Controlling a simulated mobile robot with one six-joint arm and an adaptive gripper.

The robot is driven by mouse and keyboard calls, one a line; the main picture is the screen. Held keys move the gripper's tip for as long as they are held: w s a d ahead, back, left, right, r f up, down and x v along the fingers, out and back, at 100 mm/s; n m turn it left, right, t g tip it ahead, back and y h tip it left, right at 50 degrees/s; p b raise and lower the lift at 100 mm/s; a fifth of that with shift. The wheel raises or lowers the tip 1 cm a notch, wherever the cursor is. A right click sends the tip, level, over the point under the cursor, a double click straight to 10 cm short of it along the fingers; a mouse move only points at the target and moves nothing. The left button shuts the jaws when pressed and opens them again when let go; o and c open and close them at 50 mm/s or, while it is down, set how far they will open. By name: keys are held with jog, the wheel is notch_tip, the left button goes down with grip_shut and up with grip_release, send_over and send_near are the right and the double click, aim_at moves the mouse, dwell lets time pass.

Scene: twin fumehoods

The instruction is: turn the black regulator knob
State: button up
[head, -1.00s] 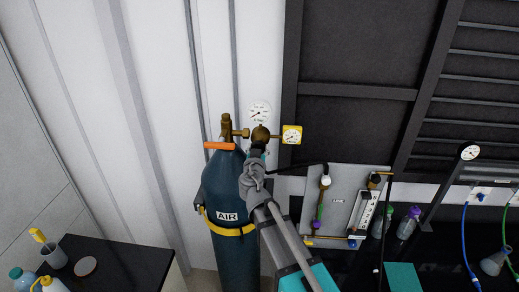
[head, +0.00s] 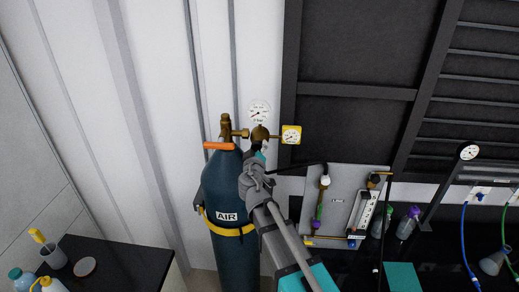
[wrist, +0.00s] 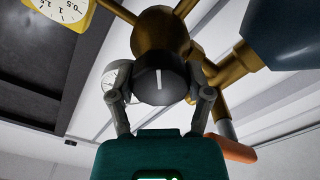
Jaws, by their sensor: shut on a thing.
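The black regulator knob (wrist: 160,85) has a white line on its face, which stands near vertical in the wrist view. It sits on the brass regulator body (wrist: 160,32), which also shows in the head view (head: 260,132) beside the top of the blue AIR cylinder (head: 226,187). My gripper (wrist: 160,95) is shut on the knob, with one finger against each side of it. In the head view my gripper (head: 260,160) reaches up to the regulator and hides most of the knob.
A yellow-framed gauge (head: 291,134) sits right of the regulator and a white gauge (head: 259,112) above it. An orange handle (head: 219,146) is at the cylinder top. A grey panel (head: 341,190) with a flowmeter stands to the right. A dark bench (head: 115,262) is at lower left.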

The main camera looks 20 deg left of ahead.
jog(key=n, duration=0.5)
jog(key=shift+w+r+n, duration=0.1)
jog(key=shift+n, duration=0.2)
jog(key=n, duration=1)
jog(key=shift+n, duration=0.4)
jog(key=n, duration=0.5)
jog(key=o, duration=1.1)
jog(key=shift+o, duration=0.2)
